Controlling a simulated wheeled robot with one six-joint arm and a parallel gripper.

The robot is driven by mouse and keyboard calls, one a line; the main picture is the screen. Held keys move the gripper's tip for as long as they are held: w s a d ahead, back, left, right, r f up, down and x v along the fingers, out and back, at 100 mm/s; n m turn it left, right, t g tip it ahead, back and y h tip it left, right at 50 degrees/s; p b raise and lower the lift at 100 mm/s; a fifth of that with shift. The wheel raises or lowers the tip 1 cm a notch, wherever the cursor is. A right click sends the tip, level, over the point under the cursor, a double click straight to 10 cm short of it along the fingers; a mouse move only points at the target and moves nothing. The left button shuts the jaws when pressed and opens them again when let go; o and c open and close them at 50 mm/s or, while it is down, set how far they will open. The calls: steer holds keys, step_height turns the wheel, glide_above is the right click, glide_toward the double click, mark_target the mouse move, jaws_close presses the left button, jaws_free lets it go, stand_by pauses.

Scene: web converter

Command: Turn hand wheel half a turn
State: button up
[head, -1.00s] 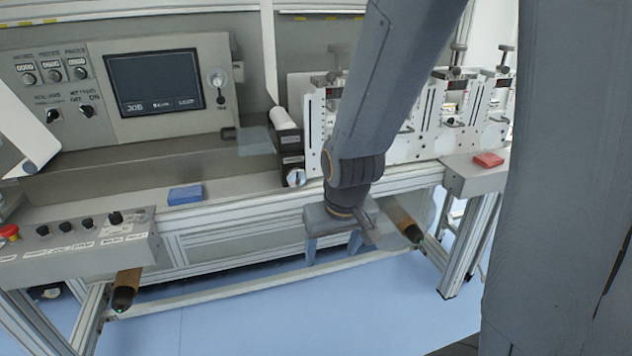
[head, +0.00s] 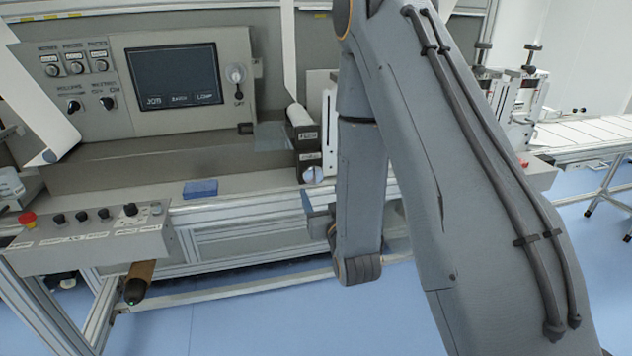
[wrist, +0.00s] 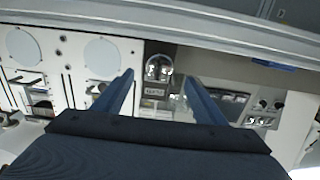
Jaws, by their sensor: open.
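The hand wheel, a small round silver disc (head: 313,175), sits on the front of a dark labelled block (head: 309,138) at the machine's middle. In the wrist view the wheel (wrist: 158,67) appears upside down, beyond and between the two blue fingertips. My gripper (wrist: 158,80) is open and empty, its fingers spread to either side of the wheel in the picture. They look short of it, but the exact gap cannot be told. In the head view the gripper is just below the wheel, mostly hidden by my arm.
A control panel with a screen (head: 176,77) is at the left. A blue block (head: 201,188) lies on the ledge left of the wheel. A button box (head: 90,232) with a red stop button (head: 27,218) and a brown roller (head: 139,280) stick out at lower left.

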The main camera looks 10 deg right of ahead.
mark_target(314, 176)
steer(key=shift+w+r+p, duration=0.1)
steer(key=shift+w+p, duration=0.95)
steer(key=shift+w, duration=2.8)
steer(key=c, duration=0.8)
steer(key=shift+d, duration=0.2)
steer(key=shift+c, duration=1.2)
steer(key=shift+a, duration=0.15)
steer(key=shift+m, duration=0.3)
